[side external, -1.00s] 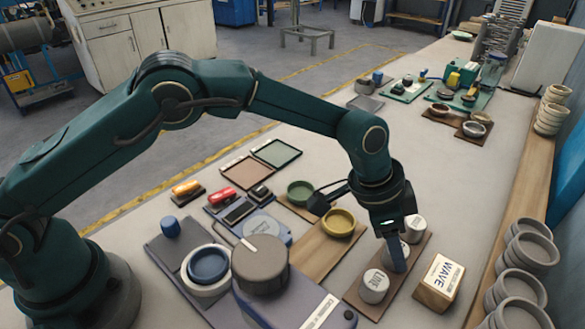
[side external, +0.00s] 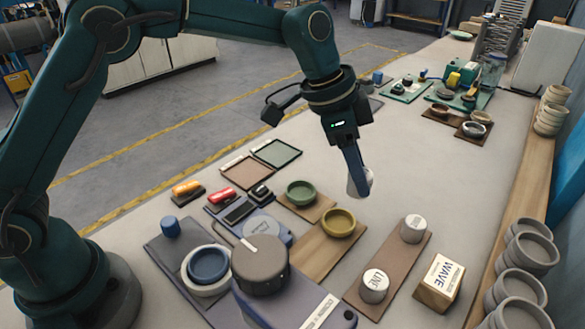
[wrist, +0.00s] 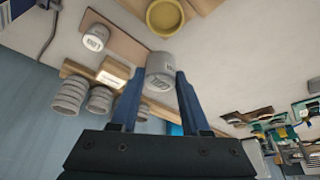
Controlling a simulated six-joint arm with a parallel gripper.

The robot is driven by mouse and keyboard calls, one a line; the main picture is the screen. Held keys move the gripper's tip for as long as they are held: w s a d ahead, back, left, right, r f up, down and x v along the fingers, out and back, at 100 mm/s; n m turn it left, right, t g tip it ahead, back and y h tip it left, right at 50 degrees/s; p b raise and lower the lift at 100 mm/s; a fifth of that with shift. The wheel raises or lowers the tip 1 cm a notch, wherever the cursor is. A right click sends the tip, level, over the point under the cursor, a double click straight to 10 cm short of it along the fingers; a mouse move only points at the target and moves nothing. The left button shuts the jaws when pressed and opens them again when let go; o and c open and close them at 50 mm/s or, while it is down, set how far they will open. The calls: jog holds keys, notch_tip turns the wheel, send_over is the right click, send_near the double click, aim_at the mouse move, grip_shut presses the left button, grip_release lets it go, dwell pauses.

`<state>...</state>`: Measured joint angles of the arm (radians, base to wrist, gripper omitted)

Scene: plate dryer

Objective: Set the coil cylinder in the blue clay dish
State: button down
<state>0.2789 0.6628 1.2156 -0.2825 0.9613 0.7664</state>
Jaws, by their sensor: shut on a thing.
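My gripper (side external: 357,185) is shut on a pale grey-white cylinder (side external: 354,187), held up over the table behind the yellow dish. In the wrist view the cylinder (wrist: 160,69) sits between the two blue fingers; its label is too small to read surely. The blue clay dish (side external: 208,265) lies at the lower left of the side view, inside a white ring on a dark tray. The dish looks empty and is well to the left of my gripper. It is not visible in the wrist view.
A brown board (side external: 393,262) bears two similar cylinders, one marked LINE (side external: 374,285) and another (side external: 413,229). A WAVE block (side external: 439,283) stands beside it.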

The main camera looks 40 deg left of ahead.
jog(key=s+a+r+m+g, duration=0.25)
jog(key=s+a+m, duration=0.45)
jog(key=s+a, duration=0.4)
jog(key=s+a+r+m+g, duration=0.25)
jog(key=s+a+m, duration=0.45)
jog(key=s+a, duration=0.45)
send_near(211, 275)
jog(key=shift+s+d+f+n, duration=0.15)
jog(key=shift+s+d+n, duration=0.15)
jog(key=shift+s+d, duration=0.3)
jog(key=shift+w+d+f, duration=0.1)
jog(key=shift+w+f, duration=0.05)
jog(key=shift+f, duration=1.8)
jog(key=shift+f, duration=0.25)
